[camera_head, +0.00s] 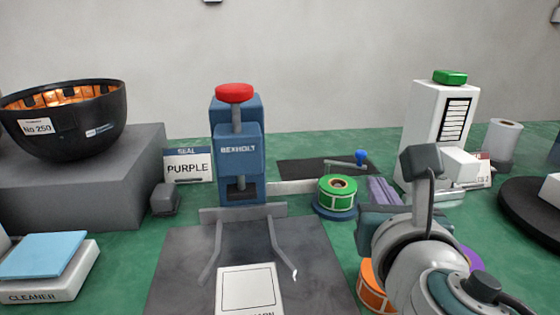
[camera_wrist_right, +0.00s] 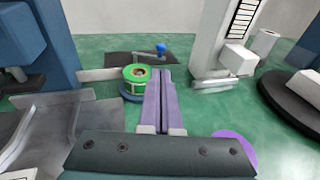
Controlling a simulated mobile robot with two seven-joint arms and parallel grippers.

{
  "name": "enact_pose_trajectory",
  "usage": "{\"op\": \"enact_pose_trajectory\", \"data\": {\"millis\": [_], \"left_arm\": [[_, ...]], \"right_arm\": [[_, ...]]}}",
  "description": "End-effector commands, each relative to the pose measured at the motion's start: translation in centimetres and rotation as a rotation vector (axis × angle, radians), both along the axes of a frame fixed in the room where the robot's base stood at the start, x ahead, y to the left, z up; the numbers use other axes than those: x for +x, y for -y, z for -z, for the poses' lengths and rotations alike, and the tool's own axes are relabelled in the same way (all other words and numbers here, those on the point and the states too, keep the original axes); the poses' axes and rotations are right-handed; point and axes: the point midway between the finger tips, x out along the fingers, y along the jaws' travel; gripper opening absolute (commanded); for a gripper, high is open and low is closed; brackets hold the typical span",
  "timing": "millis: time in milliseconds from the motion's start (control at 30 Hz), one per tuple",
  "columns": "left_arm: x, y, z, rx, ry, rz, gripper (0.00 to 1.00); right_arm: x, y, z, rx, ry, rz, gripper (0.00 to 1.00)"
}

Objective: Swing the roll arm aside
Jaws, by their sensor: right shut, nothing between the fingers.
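The roll arm is a thin metal bar ending in a blue knob (camera_head: 361,157), behind the green label roll (camera_head: 337,188). The knob also shows in the right wrist view (camera_wrist_right: 160,47). The green roll sits on a blue round base and also shows in the right wrist view (camera_wrist_right: 134,73). My right gripper (camera_head: 379,184) has its two purple-grey fingers together and empty. Its fingertips (camera_wrist_right: 155,72) point at the area just right of the roll, short of the knob and apart from it in the picture. My left gripper is out of view.
A blue press (camera_head: 238,150) with a red top stands left of the roll. A white tower (camera_head: 435,125) with a green top stands to the right. An orange roll (camera_head: 372,287) and a purple roll (camera_wrist_right: 234,147) lie near my right arm. A dark mat (camera_head: 300,170) lies behind.

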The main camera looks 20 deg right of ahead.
Motion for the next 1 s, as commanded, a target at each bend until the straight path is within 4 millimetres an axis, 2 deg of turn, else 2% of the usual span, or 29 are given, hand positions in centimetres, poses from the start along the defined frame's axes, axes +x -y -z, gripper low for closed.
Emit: {"op": "enact_pose_trajectory", "data": {"millis": [300,500,700,1000], "left_arm": [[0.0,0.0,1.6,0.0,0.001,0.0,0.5],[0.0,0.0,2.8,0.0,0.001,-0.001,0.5],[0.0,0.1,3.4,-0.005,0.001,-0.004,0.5],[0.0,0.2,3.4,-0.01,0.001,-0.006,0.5]], "right_arm": [[5.7,3.4,1.2,0.001,0.004,0.004,0.0],[8.8,5.2,1.9,0.002,0.003,0.004,0.0],[10.3,6.1,2.1,0.004,0.002,0.003,0.0],[10.6,6.3,2.0,0.004,0.001,0.003,0.0]]}}
